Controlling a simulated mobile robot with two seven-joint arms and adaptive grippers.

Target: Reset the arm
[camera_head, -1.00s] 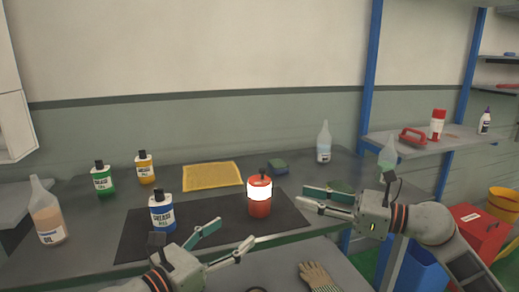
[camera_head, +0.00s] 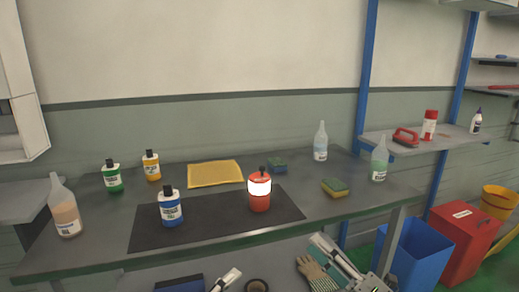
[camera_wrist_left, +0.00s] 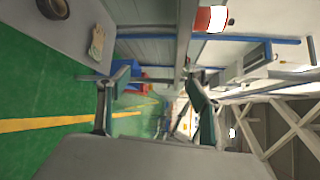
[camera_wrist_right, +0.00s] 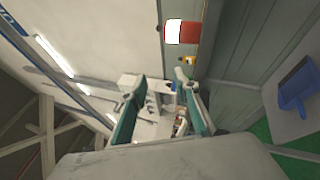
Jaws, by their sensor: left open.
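My right gripper (camera_head: 335,258) is low at the bottom of the head view, in front of the table and clear of it. In the right wrist view its fingers (camera_wrist_right: 157,80) are apart with nothing between them. My left gripper (camera_head: 228,281) shows only in part at the bottom edge of the head view. In the left wrist view its fingers (camera_wrist_left: 158,78) are apart and empty. A red bottle with a white label (camera_head: 260,199) stands upright on the black mat (camera_head: 205,232), away from both grippers.
The table (camera_head: 85,243) also holds a blue bottle (camera_head: 170,209), a yellow pad (camera_head: 215,173) and a sponge (camera_head: 334,188). A glove (camera_head: 315,272) lies below its front edge. A blue bin (camera_head: 425,258) and red box (camera_head: 462,240) stand at the right.

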